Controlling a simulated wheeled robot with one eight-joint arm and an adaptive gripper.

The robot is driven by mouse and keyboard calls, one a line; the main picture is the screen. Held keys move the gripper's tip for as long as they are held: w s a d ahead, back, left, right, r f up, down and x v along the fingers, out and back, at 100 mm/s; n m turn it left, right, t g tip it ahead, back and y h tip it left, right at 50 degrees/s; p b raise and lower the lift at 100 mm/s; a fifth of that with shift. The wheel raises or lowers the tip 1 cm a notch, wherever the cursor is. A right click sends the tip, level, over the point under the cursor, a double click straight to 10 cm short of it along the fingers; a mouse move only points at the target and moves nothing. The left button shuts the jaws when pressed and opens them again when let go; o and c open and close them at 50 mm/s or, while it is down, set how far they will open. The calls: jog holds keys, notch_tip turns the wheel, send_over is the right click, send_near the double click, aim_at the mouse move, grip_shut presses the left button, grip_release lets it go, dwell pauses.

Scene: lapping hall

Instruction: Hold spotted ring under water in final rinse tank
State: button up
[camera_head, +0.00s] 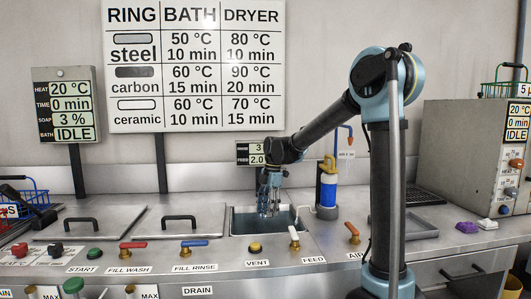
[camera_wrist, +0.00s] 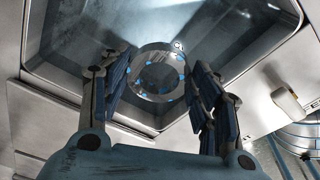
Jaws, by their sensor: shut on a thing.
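The spotted ring (camera_wrist: 156,97) is a grey metal ring with blue spots on its face. In the wrist view it sits between the two fingers of my gripper (camera_wrist: 160,70), which are shut on it. In the head view my gripper (camera_head: 268,208) points down into the open rinse tank (camera_head: 299,213), and the ring cannot be made out there. The tank (camera_wrist: 250,70) also shows in the wrist view, with its grey-blue inside behind the ring. I cannot tell whether the ring is under the water surface.
Two lidded tanks with black handles (camera_head: 81,223) (camera_head: 179,220) are left of the open tank. A blue-and-yellow bottle (camera_head: 328,187) stands right of it. Levers and knobs, including a yellow VENT button (camera_head: 255,247) and a white FEED lever (camera_head: 294,238), line the front.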

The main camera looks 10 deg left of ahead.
jog(key=shift+r, duration=1.85)
